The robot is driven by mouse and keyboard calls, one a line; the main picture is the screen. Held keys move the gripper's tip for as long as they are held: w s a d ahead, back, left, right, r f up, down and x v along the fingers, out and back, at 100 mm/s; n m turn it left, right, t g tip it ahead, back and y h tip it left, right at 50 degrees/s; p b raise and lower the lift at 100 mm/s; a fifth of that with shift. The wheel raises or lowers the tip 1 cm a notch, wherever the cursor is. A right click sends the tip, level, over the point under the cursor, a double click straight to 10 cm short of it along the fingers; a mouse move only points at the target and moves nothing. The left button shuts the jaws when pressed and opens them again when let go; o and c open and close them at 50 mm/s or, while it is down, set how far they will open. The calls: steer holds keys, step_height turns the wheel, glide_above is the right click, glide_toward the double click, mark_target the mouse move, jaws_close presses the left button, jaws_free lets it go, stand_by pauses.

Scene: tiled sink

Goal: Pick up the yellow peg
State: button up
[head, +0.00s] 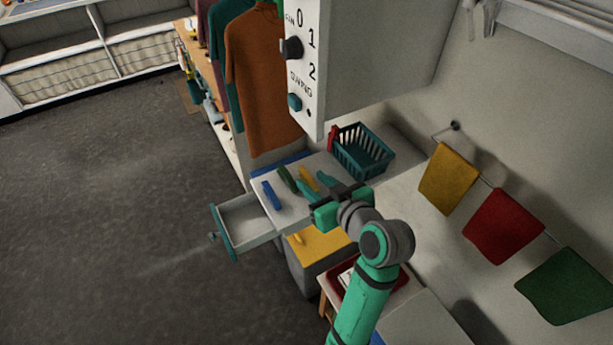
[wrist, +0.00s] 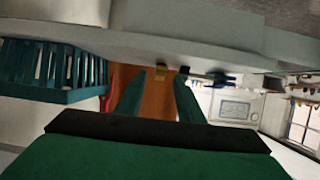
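The yellow peg (head: 308,179) lies on the light worktop (head: 282,212) in the head view. In the wrist view the yellow peg (wrist: 159,71) shows small, near the tips of my two teal fingers and between them in the picture. My gripper (head: 313,182) is open, low over the worktop at the yellow peg. In the wrist view my gripper (wrist: 159,76) has a clear gap between its fingers and holds nothing. I cannot tell whether the fingers touch the peg.
A dark green peg (head: 288,179) and a blue peg (head: 271,195) lie left of the yellow one, the green one close by. A teal basket (head: 363,150) stands behind, with a red item (head: 333,138) beside it. A white cabinet (head: 370,60) hangs above. A drawer (head: 240,222) stands open.

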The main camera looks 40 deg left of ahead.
mark_target(310, 178)
steer(key=x, duration=0.3)
steer(key=shift+a+f, duration=0.1)
steer(key=shift+a, duration=0.05)
steer(key=shift+w+a, duration=0.1)
steer(key=shift+w, duration=0.05)
steer(key=shift+w, duration=0.1)
steer(key=c, duration=0.4)
steer(key=shift+a, duration=0.15)
jaws_close()
steer(key=shift+d, duration=0.25)
